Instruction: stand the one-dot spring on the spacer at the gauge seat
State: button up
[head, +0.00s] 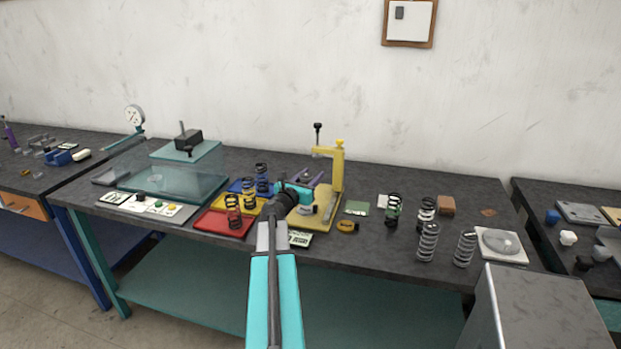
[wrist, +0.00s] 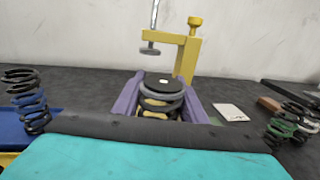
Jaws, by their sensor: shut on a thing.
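My gripper (wrist: 160,88) has purple fingers, shut on a dark spring (wrist: 160,103) from both sides. The spring is upright in the wrist view, with a dark top bearing one pale mark (wrist: 163,82). In the head view my gripper (head: 309,182) is over the yellow gauge base (head: 326,222), in front of the gauge's yellow post (head: 338,172). In the wrist view the gauge's arm and plunger (wrist: 150,50) are behind and above the spring. The spring's lower end, the seat and the spacer are hidden or unclear; I cannot tell whether they touch.
Colored trays with springs stand left, including a red tray (head: 212,222). A clear box (head: 185,175) is farther left. Several loose springs, including one near the front (head: 428,242), stand right.

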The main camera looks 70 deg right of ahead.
aim_at(303, 182)
jog(key=shift+f, duration=0.2)
jog(key=o, duration=1.2)
jog(key=shift+r, duration=0.2)
jog(key=shift+r+p, duration=0.45)
jog(key=a, duration=0.3)
jog(key=w+a+b, duration=0.1)
jog(key=a, duration=0.3)
jog(key=a+b, duration=0.1)
jog(key=a, duration=0.3)
jog(key=shift+w+a, duration=0.1)
jog(key=shift+w, duration=0.15)
jog(key=shift+w+a, duration=0.1)
jog(key=shift+a, duration=0.3)
